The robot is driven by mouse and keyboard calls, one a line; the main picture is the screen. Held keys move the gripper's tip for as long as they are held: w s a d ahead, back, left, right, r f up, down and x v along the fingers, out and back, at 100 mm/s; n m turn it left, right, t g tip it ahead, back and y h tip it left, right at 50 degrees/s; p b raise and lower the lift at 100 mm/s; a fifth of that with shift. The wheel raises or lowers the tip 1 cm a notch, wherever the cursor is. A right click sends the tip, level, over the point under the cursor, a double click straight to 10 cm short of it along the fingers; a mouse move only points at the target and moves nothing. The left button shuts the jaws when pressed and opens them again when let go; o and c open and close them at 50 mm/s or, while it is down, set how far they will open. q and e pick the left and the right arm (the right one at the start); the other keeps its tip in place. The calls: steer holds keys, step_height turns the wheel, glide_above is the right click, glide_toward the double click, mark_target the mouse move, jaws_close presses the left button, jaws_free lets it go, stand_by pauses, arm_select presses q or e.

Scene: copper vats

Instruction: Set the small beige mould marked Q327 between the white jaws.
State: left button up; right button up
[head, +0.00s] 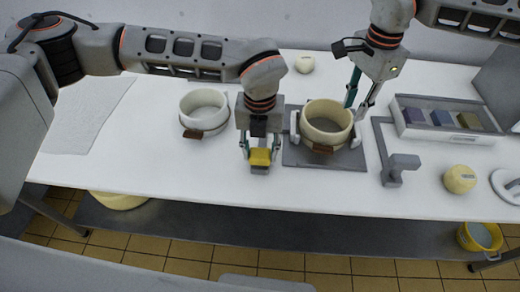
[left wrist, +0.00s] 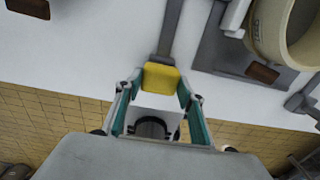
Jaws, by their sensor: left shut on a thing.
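The beige mould (head: 326,128) stands upright on a grey plate (head: 300,158), with a white jaw on its left (head: 295,125) and one on its right (head: 357,134). Its brown tag (head: 323,148) is too small to read. Whether both jaws touch it I cannot tell. In the left wrist view the mould (left wrist: 268,30) is at the upper right. My left gripper (head: 260,153) is shut on a yellow grip (left wrist: 160,77) at the end of a grey bar, left of the plate. My right gripper (head: 358,108) is open, fingers apart, at the mould's right back rim.
A white mould (head: 203,112) with a brown tag stands left of my left gripper. A grey bracket (head: 396,170) is right of the plate. A grey tray (head: 446,132) holds coloured blocks. Pale round objects stand at the back (head: 305,64) and right (head: 459,179).

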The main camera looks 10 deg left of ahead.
mark_target(260, 153)
arm_select(q)
steer(key=shift+s, duration=0.15)
arm_select(e)
steer(key=shift+r, duration=0.1)
arm_select(q)
steer(key=shift+r+p, duration=0.3)
steer(key=shift+r, duration=0.1)
arm_select(e)
steer(key=shift+r, duration=0.2)
arm_select(q)
steer(key=shift+r, duration=0.5)
arm_select(e)
steer(key=shift+r, duration=0.3)
arm_select(q)
steer(key=o, duration=1.2)
steer(key=shift+r, duration=0.1)
steer(key=shift+w+r, duration=0.2)
steer(key=shift+r, duration=0.35)
step_height(260, 153, up, 11)
